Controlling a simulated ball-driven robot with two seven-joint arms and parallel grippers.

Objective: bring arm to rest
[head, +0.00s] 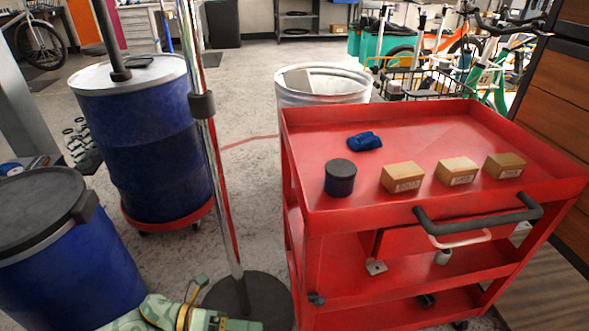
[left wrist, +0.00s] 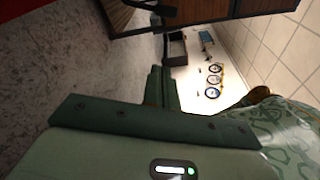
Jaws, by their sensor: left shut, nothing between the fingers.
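My left arm, in pale green patterned covers, comes in low at the bottom edge of the head view. Its left gripper (head: 235,324) is cut off by the picture's bottom edge, in front of the round dark base of the pole stand. In the left wrist view the two dark green fingers of the left gripper (left wrist: 162,76) are together, with nothing between them. They point out over open floor towards the far wall. My right gripper shows in neither view.
A red cart (head: 432,214) stands right of the left gripper, bearing small boxes, a dark cylinder and a blue cloth. A pole stand (head: 208,130) rises just behind the gripper. Blue drums (head: 148,150) stand at left. Grey floor (head: 250,165) lies open between drums and cart.

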